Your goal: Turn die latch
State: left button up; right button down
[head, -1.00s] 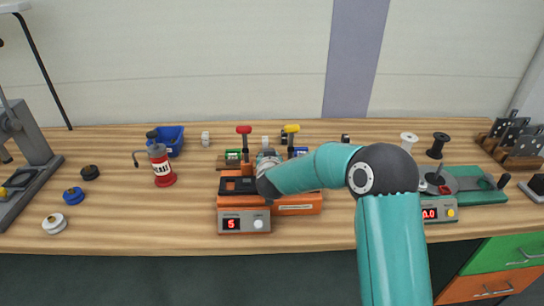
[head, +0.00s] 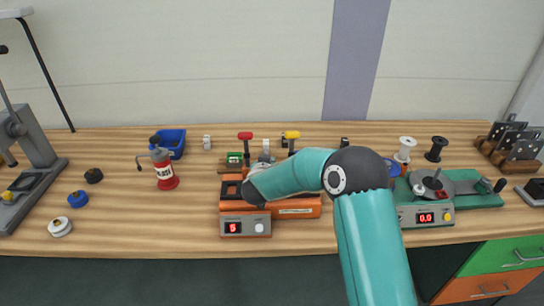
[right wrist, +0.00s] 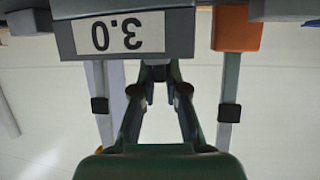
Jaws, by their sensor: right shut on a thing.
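The orange machine (head: 296,208) with a red "5" display stands at the middle of the bench in the head view. My right arm reaches over it, and my right gripper (right wrist: 160,74) shows in the right wrist view. Its fingers come together at a small dark piece, apparently the die latch, partly hidden between the tips. A grey block with an upside-down "3.0" label (right wrist: 120,34) is right beside the tips. In the head view the wrist hides the fingertips and latch. My left gripper is not in view.
Red (head: 245,136) and yellow (head: 292,135) handles rise behind the machine. A red bottle (head: 164,174) and blue bin (head: 171,143) stand left. A green machine (head: 470,189) with a "0.0" display is right.

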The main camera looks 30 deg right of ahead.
jog(key=m+g+h+p, duration=0.1)
jog(key=p, duration=0.1)
jog(key=m+g+h+p, duration=0.1)
jog(key=m+g, duration=0.1)
jog(key=shift+w+a+r+p, duration=0.1)
jog(key=shift+a+r+p, duration=0.1)
jog(key=shift+p, duration=0.15)
jog(key=shift+f+m+g+h+p, duration=0.2)
jog(key=shift+m+g+h+p, duration=0.1)
jog(key=shift+m+g+h, duration=0.45)
jog(key=shift+w+m+g+h, duration=0.15)
jog(key=shift+m+g+h, duration=0.1)
jog(key=shift+m+g, duration=1)
jog(key=c, duration=1.2)
grip_release()
jog(key=shift+r, duration=0.1)
jog(key=shift+a, duration=0.1)
